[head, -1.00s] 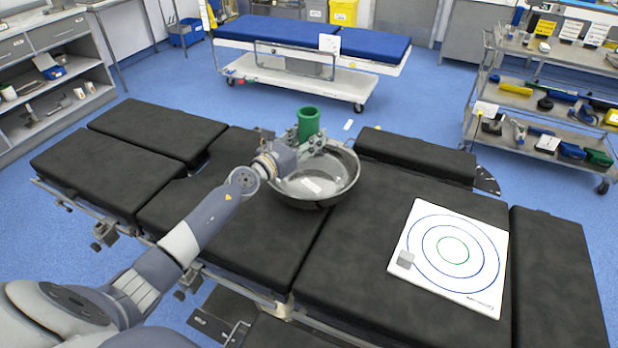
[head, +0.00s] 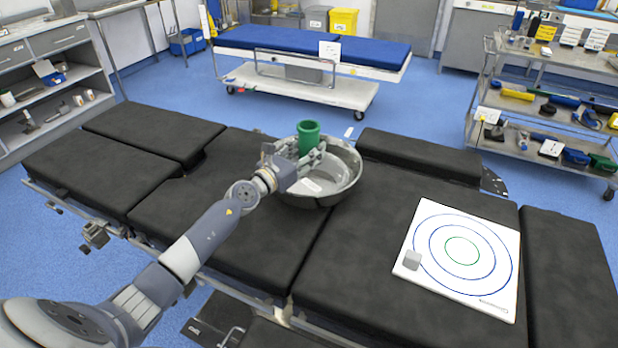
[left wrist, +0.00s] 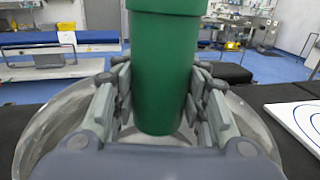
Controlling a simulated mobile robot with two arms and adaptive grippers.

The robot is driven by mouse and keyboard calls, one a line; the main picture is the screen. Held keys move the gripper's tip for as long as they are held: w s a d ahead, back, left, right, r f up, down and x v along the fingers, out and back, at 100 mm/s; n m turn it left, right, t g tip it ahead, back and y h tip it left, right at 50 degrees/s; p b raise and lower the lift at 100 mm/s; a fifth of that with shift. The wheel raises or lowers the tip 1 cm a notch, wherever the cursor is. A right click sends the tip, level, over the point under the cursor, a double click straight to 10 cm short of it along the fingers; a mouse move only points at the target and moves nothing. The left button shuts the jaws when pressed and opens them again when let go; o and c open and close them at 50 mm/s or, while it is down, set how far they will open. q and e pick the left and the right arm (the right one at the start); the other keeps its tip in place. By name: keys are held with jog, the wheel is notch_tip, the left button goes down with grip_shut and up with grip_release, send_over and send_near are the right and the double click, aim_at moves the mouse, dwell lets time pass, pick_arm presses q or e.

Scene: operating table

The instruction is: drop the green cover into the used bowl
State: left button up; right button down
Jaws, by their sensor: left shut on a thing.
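The green cover (head: 308,134) is an upright green cylinder with a wider rim at its top. My left gripper (head: 306,158) is shut on it and holds it over the metal bowl (head: 345,185). In the left wrist view the cover (left wrist: 164,75) stands between the two fingers of my left gripper (left wrist: 163,105), its lower end above the bowl's inside. The bowl's rim (left wrist: 50,125) shows around the gripper there. A small white label lies in the bowl. My right gripper is not in view.
The bowl stands on the black padded operating table (head: 240,230). A white board with rings (head: 480,290) lies to the right, with a small grey block (head: 411,260) on it. A tool cart (head: 550,100) stands at the back right, a blue-topped trolley (head: 300,42) behind.

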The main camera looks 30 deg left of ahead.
pick_arm(q)
jog(key=o, duration=1)
jog(key=shift+s, duration=0.1)
jog(key=v, duration=1.2)
